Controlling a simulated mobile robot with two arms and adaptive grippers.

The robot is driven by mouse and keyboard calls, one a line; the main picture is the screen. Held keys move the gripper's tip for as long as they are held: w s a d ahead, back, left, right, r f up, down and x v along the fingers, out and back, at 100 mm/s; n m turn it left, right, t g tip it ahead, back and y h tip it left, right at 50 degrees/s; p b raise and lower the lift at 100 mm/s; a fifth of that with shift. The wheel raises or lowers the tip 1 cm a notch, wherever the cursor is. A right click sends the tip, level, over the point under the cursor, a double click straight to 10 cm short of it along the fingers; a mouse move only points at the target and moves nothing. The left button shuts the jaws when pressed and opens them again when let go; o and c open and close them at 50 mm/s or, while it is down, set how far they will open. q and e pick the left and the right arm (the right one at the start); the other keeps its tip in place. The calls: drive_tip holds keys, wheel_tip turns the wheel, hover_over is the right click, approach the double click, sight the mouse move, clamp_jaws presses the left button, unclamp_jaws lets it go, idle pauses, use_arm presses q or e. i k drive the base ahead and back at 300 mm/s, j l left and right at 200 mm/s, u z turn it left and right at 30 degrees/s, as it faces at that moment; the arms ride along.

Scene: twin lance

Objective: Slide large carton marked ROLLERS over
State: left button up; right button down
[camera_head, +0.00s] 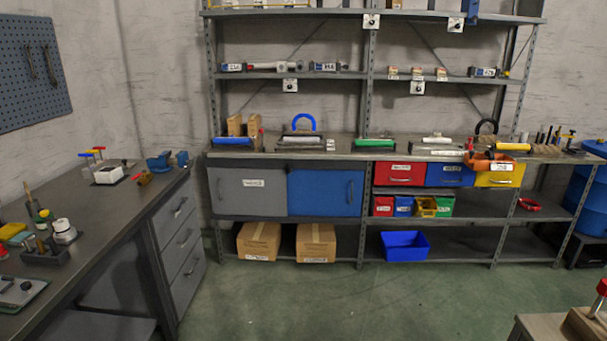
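Two large brown cartons sit side by side on the low shelf under the grey and blue cabinet doors. The left carton (259,241) and the right carton (316,243) each have a tape strip on top and a white label low on the front. The lettering is too small to read, so I cannot tell which one is marked ROLLERS. A narrow gap shows between them. Neither of my grippers is in view.
A blue open bin (404,246) stands on the same shelf, right of a metal upright (363,210). A grey workbench (110,225) with drawers runs along the left. A wooden table (545,327) shows at bottom right. The green floor (340,300) between is clear.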

sight(256, 240)
drive_tip(key=i+u, duration=0.1)
drive_tip(key=i, duration=0.6)
drive_tip(key=i+l, duration=0.15)
drive_tip(key=i, duration=0.55)
drive_tip(key=i+l+u, duration=0.15)
drive_tip(key=i, duration=0.6)
